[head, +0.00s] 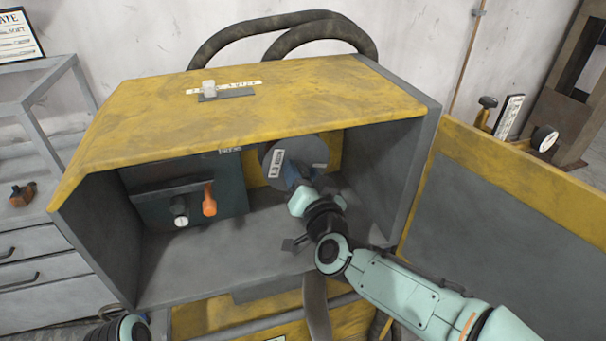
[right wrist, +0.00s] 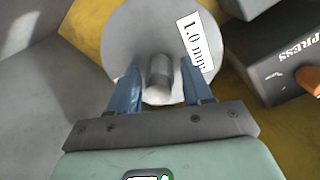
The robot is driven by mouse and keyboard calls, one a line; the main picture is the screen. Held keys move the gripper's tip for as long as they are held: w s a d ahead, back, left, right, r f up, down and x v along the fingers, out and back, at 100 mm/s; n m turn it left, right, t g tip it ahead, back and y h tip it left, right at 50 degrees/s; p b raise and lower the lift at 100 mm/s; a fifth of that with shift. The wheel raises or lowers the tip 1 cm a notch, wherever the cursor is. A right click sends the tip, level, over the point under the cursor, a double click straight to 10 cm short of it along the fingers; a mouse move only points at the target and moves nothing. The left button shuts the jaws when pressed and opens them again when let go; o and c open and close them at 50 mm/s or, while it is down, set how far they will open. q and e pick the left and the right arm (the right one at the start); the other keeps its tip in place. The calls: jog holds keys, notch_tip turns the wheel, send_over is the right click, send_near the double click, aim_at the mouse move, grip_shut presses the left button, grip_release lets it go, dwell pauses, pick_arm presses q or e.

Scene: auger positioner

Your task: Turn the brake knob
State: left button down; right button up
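A grey round spool (head: 300,153) with a white label sits at the back of the open yellow-and-grey cabinet. In the right wrist view the spool (right wrist: 130,42) has a short grey cylindrical knob (right wrist: 160,75) at its centre, which looks like the brake knob. My right gripper (right wrist: 160,88) is open, with one blue finger on each side of the knob and a visible gap to each. In the head view my right gripper (head: 296,178) reaches into the cabinet and hides the knob. My left gripper is not in view.
Left of the spool is a dark drive unit (head: 225,190) with an orange lever (head: 209,200); its side shows close by in the right wrist view (right wrist: 285,45). The cabinet's yellow top (head: 330,95) overhangs the arm. An open door panel (head: 500,200) stands at the right.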

dwell(0.3)
jog(key=v, duration=1.3)
jog(key=shift+s+p, duration=0.2)
jog(key=shift+p, duration=0.25)
